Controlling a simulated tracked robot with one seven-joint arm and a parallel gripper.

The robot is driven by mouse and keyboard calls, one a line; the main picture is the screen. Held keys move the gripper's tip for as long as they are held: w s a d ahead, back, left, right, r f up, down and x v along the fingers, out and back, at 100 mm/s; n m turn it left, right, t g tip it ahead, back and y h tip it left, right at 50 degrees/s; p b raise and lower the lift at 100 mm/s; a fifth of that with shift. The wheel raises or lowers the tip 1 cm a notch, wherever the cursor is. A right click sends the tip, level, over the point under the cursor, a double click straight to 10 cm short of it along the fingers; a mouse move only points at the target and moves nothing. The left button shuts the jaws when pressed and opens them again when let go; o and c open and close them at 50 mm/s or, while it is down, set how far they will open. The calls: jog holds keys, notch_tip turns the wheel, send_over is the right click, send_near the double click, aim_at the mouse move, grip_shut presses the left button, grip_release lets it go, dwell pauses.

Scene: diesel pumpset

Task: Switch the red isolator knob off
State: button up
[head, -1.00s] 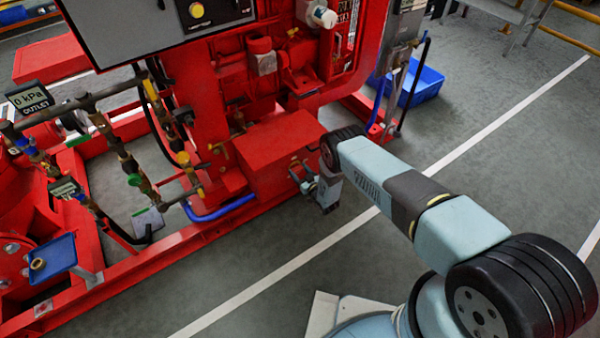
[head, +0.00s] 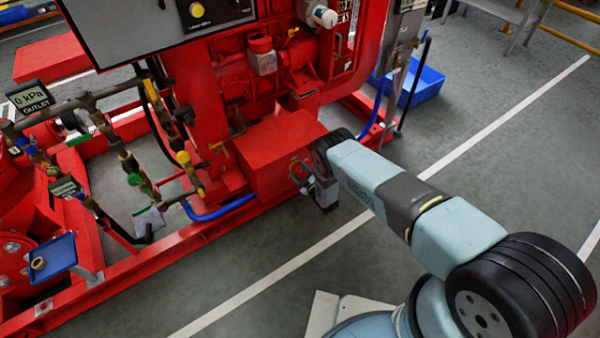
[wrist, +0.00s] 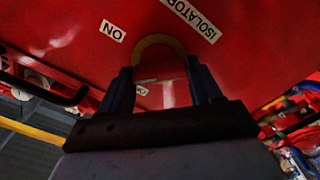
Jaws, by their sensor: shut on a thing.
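The red isolator knob (wrist: 165,75) shows in the wrist view in front of a red panel, with a yellow arc around its far side. My gripper (wrist: 159,68) has one dark finger on each side of the knob and is shut on it. An "ISOLATOR" label (wrist: 190,18) and an "ON" label (wrist: 112,31) are on the panel, upside down in this view. Another small white label is partly hidden beside the left finger. In the head view my gripper (head: 299,176) is at the side of the red box (head: 275,150); the knob itself is hidden there.
Brass valves and pipes (head: 128,160) and a blue hose (head: 218,210) lie left of the box. A grey control panel (head: 150,25) stands above. A blue crate (head: 425,87) is on the floor behind.

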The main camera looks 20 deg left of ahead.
jog(key=n, duration=0.4)
jog(key=shift+s+a+n, duration=0.2)
jog(key=shift+a+n, duration=0.1)
jog(key=shift+s+f+n, duration=0.1)
jog(key=shift+f+n, duration=0.05)
jog(key=shift+n, duration=1.65)
jog(key=shift+a, duration=0.1)
jog(key=o, duration=1.1)
jog(key=shift+c, duration=0.2)
jog(key=shift+d, duration=0.2)
jog(key=shift+d, duration=0.2)
jog(key=v, duration=1.3)
